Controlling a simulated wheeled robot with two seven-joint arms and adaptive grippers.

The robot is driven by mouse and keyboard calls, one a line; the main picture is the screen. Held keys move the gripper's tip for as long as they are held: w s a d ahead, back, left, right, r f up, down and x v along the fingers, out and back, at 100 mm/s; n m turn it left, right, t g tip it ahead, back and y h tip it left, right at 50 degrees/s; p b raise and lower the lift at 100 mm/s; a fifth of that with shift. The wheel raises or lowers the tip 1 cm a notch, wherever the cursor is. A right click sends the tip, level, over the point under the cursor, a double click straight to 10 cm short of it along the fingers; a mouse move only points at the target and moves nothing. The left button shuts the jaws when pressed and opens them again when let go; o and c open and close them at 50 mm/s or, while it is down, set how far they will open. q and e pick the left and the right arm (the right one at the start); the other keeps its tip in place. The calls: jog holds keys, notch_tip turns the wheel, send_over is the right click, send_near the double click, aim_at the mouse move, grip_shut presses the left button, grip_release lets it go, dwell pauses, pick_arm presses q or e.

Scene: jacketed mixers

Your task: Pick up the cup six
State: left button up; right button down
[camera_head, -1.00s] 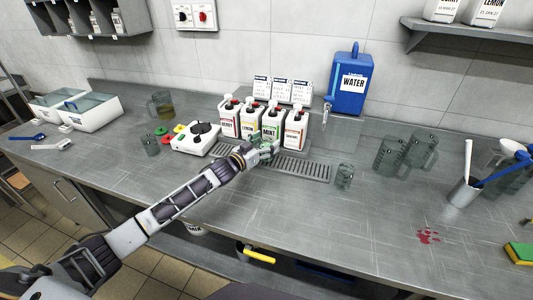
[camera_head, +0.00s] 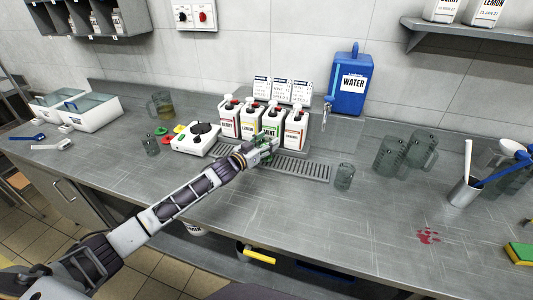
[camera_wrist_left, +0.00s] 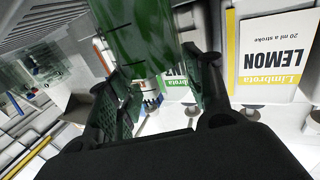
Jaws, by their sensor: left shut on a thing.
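My left gripper (camera_head: 270,146) is in front of the syrup bottles, above the drain grating. In the left wrist view its fingers (camera_wrist_left: 160,95) are closed on a see-through green cup (camera_wrist_left: 142,38). In the head view the gripper mostly hides this cup, and I cannot read a number on it. Another small clear cup (camera_head: 344,176) stands on the counter right of the grating. A further small cup (camera_head: 150,145) stands left of the white hot plate. My right gripper is not in view.
White bottles (camera_head: 296,130) with labels stand just behind the gripper; one reads LEMON (camera_wrist_left: 272,50). A blue water tank (camera_head: 353,82) is behind to the right. The grating (camera_head: 300,168) lies below. Large jugs (camera_head: 388,157) stand right. The counter's front middle is clear.

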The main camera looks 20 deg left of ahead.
pick_arm(q)
jog(key=c, duration=0.5)
jog(key=shift+c, duration=0.2)
jog(key=shift+r, duration=0.1)
